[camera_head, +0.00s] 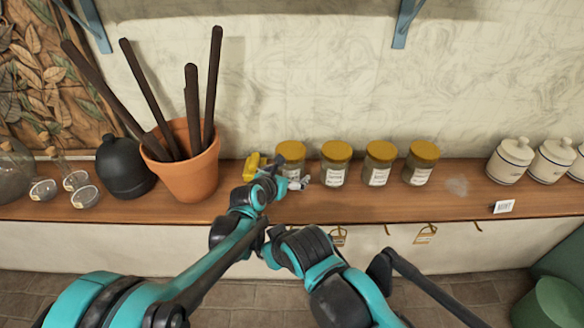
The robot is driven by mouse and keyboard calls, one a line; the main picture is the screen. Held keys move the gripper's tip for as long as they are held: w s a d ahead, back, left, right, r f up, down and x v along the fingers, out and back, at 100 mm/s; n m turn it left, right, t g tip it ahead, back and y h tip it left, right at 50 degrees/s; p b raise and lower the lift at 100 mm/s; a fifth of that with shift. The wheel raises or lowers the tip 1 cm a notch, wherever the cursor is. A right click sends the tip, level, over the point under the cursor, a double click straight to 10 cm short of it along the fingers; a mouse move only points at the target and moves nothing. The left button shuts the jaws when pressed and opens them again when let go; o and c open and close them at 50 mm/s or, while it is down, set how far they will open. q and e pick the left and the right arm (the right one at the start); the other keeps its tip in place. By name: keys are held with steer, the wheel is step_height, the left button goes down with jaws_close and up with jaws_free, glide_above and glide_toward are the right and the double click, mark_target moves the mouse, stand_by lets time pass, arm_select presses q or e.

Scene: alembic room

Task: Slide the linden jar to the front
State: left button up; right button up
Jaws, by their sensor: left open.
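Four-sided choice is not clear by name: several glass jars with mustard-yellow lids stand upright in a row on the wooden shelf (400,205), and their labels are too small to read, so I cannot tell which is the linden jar. The leftmost jar (291,157) is partly covered by my left gripper (291,182). The others are a second jar (335,163), a third jar (378,163) and a rightmost jar (420,163). My left gripper is open at the lower front of the leftmost jar; contact cannot be told. My right arm shows at the bottom, its gripper does not.
A terracotta pot (188,172) with dark rods and a black round vessel (124,168) stand to the left. White lidded canisters (510,160) stand at the right, behind a small label card (503,207). The shelf in front of the right-hand jars is clear.

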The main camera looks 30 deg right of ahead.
arm_select(q)
steer(key=shift+w+d+f, duration=0.3)
steer(key=shift+w+d, duration=0.05)
steer(key=shift+d, duration=0.2)
steer(key=c, duration=0.8)
steer(key=shift+c, duration=0.2)
steer(key=shift+s+a+b, duration=0.15)
steer(key=shift+s+a, duration=0.6)
steer(key=shift+s, duration=0.5)
steer(key=shift+s+a+b, duration=0.1)
steer(key=shift+s+a, duration=0.6)
steer(key=shift+s, duration=0.5)
steer(key=shift+s+a+b, duration=0.15)
steer(key=shift+s+a, duration=0.6)
steer(key=shift+s, duration=0.5)
steer(key=o, duration=0.9)
steer(key=shift+o, duration=0.2)
